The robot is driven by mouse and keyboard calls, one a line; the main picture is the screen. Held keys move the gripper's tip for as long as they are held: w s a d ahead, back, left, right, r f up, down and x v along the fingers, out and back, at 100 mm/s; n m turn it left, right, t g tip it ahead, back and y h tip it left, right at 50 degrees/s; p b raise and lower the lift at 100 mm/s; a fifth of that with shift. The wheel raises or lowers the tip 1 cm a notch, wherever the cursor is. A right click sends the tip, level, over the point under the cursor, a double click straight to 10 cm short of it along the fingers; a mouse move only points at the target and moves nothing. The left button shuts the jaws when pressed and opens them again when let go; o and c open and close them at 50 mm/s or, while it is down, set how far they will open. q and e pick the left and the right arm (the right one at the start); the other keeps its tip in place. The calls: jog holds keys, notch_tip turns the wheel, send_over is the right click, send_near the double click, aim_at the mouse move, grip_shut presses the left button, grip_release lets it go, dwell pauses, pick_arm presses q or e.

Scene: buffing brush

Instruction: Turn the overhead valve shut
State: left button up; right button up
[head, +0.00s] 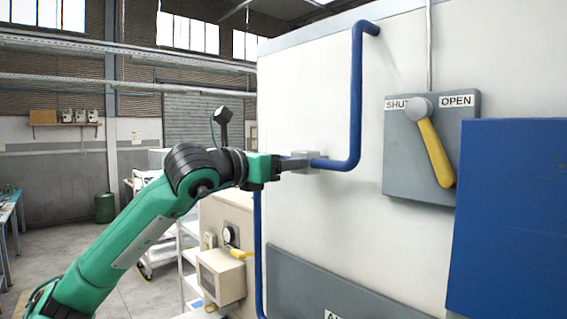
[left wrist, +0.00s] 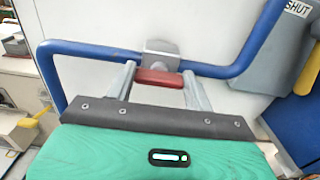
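A grey panel (head: 410,160) marked SHUT and OPEN is high on the white wall. Its yellow lever (head: 435,153) hangs down and to the right from a grey hub, on the OPEN side. The panel shows partly in the left wrist view (left wrist: 270,68). My left gripper (head: 297,164) is well left of the panel, at a grey fitting (left wrist: 160,58) on a blue pipe (head: 356,95). In the left wrist view a red block (left wrist: 158,78) fills the space between its fingers, with no gap seen. The head view hides the block. My right gripper is not in view.
A blue panel (head: 510,215) stands out at the right, beside and below the lever. The blue pipe runs up and down between my left gripper and the grey panel. A beige box (head: 222,275) and a white shelf stand below my left arm.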

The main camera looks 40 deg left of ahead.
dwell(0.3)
pick_arm(q)
jog(key=shift+m, duration=0.4)
jog(key=m, duration=1.7)
jog(key=shift+d+f, duration=0.2)
jog(key=o, duration=1)
